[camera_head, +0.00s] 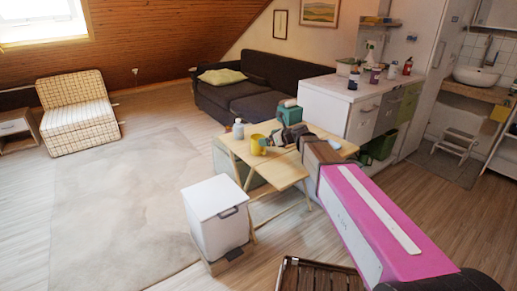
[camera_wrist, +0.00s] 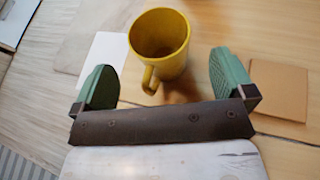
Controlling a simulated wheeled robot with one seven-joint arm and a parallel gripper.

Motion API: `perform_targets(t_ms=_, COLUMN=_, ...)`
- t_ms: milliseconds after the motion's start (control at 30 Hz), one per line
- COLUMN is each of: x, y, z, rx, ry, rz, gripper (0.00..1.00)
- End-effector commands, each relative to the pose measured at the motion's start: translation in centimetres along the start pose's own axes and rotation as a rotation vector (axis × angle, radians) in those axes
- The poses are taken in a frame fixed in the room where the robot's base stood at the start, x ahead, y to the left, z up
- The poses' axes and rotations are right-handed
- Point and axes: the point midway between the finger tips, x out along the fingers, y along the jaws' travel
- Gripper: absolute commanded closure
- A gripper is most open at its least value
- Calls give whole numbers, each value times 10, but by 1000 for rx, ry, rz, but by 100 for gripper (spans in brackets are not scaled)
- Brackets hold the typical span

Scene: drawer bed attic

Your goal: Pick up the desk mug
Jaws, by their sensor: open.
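The yellow desk mug (camera_head: 258,145) stands upright on the light wooden table (camera_head: 236,148). In the wrist view the mug (camera_wrist: 162,42) is ahead of my gripper (camera_wrist: 165,84), with its open top and inside visible. Its handle points back toward my gripper and lies between the lines of the two green fingers. The fingers are wide apart with nothing held between them. In the head view my gripper (camera_head: 280,138) is just right of the mug, partly hidden by my own wrist. I cannot tell whether any finger touches the mug.
A white sheet (camera_wrist: 105,50) lies left of the mug, and a tan square (camera_wrist: 278,92) lies right of the right finger. A pale bottle (camera_head: 238,129) stands behind the mug on the table. A white bin (camera_head: 214,215) stands in front; the rug (camera_head: 120,205) is clear.

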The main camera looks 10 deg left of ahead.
Motion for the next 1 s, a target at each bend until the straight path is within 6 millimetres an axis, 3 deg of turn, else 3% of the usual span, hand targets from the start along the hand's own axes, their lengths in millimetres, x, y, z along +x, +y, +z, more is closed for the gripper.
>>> perform_targets(t_ms=167, x=11, y=0, z=0, rx=-1, ry=0, rz=0, gripper=0)
perform_targets(t_ms=500, x=54, y=0, z=2, rx=-2, ry=0, rz=1, gripper=0)
perform_targets(t_ms=767, x=56, y=1, z=2, rx=-2, ry=0, rz=0, gripper=0)
perform_targets(t_ms=933, x=56, y=1, z=2, rx=-2, ry=0, rz=0, gripper=55)
perform_targets(t_ms=1000, x=56, y=1, z=2, rx=-2, ry=0, rz=0, gripper=55)
